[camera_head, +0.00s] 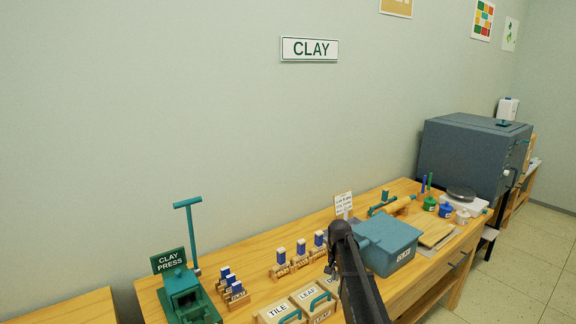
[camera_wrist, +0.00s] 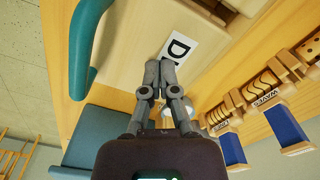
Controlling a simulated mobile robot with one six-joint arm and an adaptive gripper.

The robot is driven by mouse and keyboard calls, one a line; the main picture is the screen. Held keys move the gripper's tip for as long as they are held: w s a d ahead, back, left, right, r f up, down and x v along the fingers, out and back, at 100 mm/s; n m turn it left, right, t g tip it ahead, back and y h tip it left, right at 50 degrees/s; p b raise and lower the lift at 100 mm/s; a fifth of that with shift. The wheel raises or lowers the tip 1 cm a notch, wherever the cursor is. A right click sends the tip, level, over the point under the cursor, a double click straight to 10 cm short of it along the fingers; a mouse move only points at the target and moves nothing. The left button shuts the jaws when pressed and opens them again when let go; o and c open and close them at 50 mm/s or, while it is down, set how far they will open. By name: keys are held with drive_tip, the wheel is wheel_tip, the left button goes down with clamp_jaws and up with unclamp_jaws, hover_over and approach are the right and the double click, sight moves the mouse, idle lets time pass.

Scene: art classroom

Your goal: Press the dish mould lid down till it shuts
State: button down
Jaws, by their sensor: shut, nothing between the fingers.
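The dish mould stands third in the row after the tile mould (camera_head: 278,311) and the leaf mould (camera_head: 307,295). In the head view my arm hides most of it. Its wooden lid (camera_wrist: 130,45) fills the upper middle of the wrist view, with a white label (camera_wrist: 180,50) partly covered so only its first letters show. A teal handle (camera_wrist: 85,45) curves along its left side. My gripper (camera_wrist: 159,66) is shut and empty, its fingertips together over the lid beside the label. I cannot tell whether they touch the lid or how far it is tilted.
A teal box (camera_head: 390,243) stands right of my arm, close to the moulds. Wooden stamps with blue handles (camera_head: 300,254) stand behind them; some show at the right of the wrist view (camera_wrist: 285,130). A green clay press (camera_head: 185,295) is at left.

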drive_tip(key=shift+r, duration=0.1)
wheel_tip(320, 180, up, 9)
drive_tip(key=p, duration=0.9)
idle(0.6)
drive_tip(key=s+n, duration=0.4)
drive_tip(key=s, duration=2.5)
drive_tip(key=shift+s+d+n, duration=0.15)
drive_tip(key=shift+d+n, duration=0.05)
drive_tip(key=shift+n, duration=0.2)
